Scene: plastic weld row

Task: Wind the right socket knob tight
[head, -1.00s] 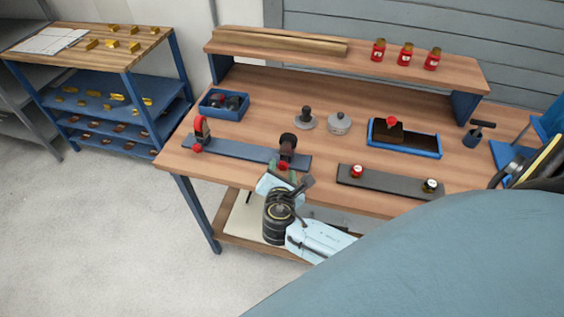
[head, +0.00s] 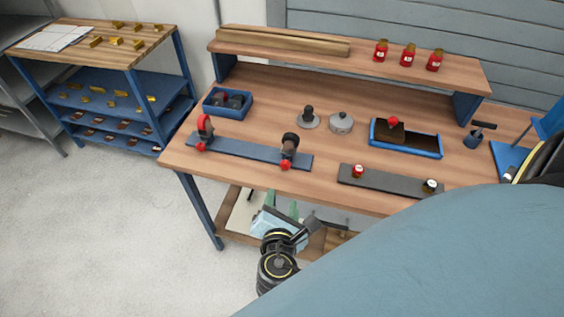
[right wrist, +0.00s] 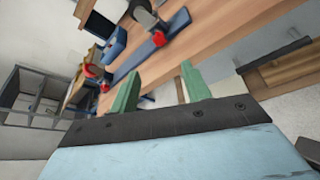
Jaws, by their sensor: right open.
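A blue rail (head: 240,152) lies along the table's front left and carries two sockets. The right socket's red knob (head: 285,165) faces the front edge, below a dark round-headed piece (head: 290,143) standing there. The knob also shows in the right wrist view (right wrist: 158,39), beyond the fingertips and apart from them. The left socket has its own red knob (head: 200,147) below a red and dark piece (head: 205,126). My right gripper (head: 281,203) is open and empty, in front of the table edge. Its green fingers show in the right wrist view (right wrist: 159,70). My left gripper is not in view.
A dark plate (head: 385,181) with two small capped parts lies right of the rail. Behind are a blue bin (head: 228,115), lidded round parts (head: 341,123) and a blue tray (head: 425,152). Open floor (head: 110,220) lies left of the table.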

